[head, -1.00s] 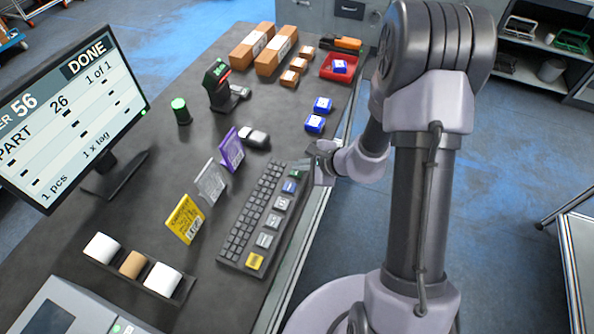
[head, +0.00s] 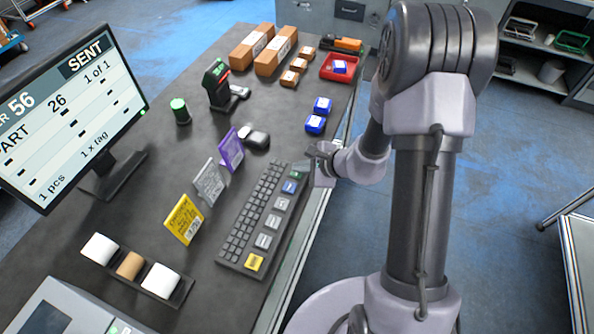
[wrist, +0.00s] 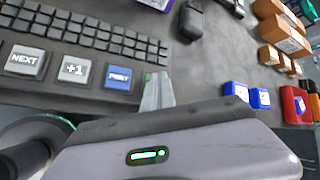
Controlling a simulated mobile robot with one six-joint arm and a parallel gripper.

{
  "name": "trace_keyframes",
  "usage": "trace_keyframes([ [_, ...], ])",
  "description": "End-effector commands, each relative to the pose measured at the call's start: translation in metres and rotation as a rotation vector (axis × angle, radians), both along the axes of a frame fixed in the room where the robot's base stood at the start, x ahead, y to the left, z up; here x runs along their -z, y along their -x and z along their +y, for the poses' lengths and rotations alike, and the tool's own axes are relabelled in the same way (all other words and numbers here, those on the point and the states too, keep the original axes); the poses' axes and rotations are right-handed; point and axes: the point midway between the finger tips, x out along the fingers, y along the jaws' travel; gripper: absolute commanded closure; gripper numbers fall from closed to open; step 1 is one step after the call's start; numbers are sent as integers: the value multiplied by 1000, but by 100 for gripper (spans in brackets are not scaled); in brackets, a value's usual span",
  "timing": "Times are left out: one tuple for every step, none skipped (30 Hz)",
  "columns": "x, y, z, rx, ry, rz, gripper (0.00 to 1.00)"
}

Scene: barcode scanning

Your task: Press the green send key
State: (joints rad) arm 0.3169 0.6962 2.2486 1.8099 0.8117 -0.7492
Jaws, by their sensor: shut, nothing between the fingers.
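The green send key (head: 298,174) is at the far right corner of the keyboard (head: 228,258), past the blue key (head: 290,187). My gripper (head: 309,153) is shut and empty, at that corner beside and just above the green key. In the wrist view my shut fingers (wrist: 158,90) cover the spot to the right of the blue PRINT key (wrist: 118,77), so the green key is mostly hidden there. I cannot tell whether the fingertips touch it. The monitor (head: 75,110) reads SENT at its top right.
Purple, grey and yellow tag cards (head: 184,220) stand left of the keyboard. A mouse (head: 257,140), a scanner on its stand (head: 217,85) and blue boxes (head: 315,124) lie beyond it. The counter's right edge runs close under my wrist.

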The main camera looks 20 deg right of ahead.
Motion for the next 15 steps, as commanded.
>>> trace_keyframes([
  [0,0,0,-1,0,1,100],
  [0,0,0,-1,0,1,100],
  [-1,0,0,-1,0,1,100],
  [-2,0,0,0,0,0,100],
  [-3,0,0,0,0,0,100],
  [-5,0,0,-1,1,0,100],
  [-7,0,0,-1,1,0,100],
  [-9,0,0,-1,1,0,100],
  [-12,0,0,-1,1,-1,100],
  [-14,0,0,-1,1,-1,100],
  [-16,0,0,-1,1,0,100],
  [-17,0,0,-1,1,0,100],
  [-17,0,0,-1,1,0,100],
  [-17,0,0,0,0,0,100],
  [-17,0,0,0,0,0,100],
])
